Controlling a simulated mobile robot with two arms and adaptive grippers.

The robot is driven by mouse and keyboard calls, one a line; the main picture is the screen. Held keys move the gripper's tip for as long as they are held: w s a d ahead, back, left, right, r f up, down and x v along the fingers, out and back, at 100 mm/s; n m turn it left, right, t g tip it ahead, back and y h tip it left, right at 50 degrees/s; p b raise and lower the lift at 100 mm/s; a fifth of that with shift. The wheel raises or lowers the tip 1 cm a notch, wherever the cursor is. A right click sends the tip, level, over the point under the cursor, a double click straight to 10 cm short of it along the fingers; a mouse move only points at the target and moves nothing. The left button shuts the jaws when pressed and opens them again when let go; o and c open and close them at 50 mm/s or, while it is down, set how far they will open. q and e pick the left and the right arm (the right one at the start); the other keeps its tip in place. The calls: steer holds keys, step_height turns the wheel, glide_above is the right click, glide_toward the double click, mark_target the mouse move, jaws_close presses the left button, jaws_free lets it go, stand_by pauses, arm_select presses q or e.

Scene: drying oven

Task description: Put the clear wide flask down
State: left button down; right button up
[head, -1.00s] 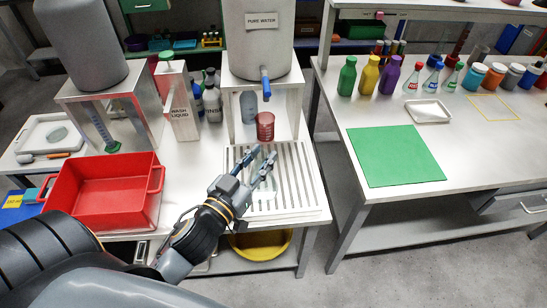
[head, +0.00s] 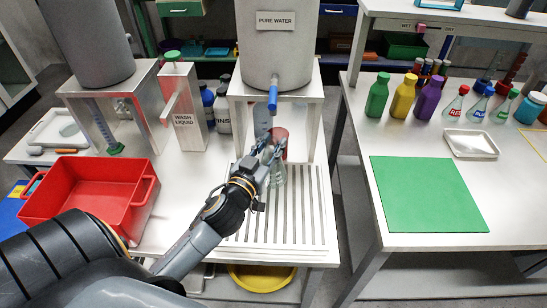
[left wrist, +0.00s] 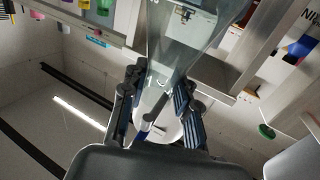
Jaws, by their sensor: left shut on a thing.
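My left gripper (head: 268,158) is shut on the clear flask (head: 279,175), over the slatted drying rack (head: 310,225) below the water tank. The left wrist view shows the gripper (left wrist: 160,112) closed around the flask's narrow part, with the clear wide body (left wrist: 185,45) beyond the fingers. I cannot tell whether the flask's base touches the slats. A red beaker (head: 281,150) stands just behind the gripper and is partly hidden by it. My right gripper is not in view.
The pure water tank (head: 277,45) with its blue tap (head: 272,97) stands behind the rack. A red bin (head: 85,200) is at left. The rack's front and right slats are bare. A green mat (head: 428,192) lies on the right table, across a gap.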

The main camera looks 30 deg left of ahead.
arm_select(q)
steer(key=shift+w+a+f, duration=0.3)
steer(key=shift+w+f, duration=0.45)
steer(key=shift+f, duration=0.15)
steer(key=shift+w+a+f, duration=0.1)
steer(key=shift+w+f, duration=0.1)
steer(key=shift+f, duration=0.05)
step_height(320, 180, down, 3)
steer(key=shift+w+f+b, duration=0.1)
steer(key=shift+b, duration=0.45)
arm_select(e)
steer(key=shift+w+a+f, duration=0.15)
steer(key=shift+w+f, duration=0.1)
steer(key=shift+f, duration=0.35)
arm_select(q)
steer(key=shift+f, duration=0.1)
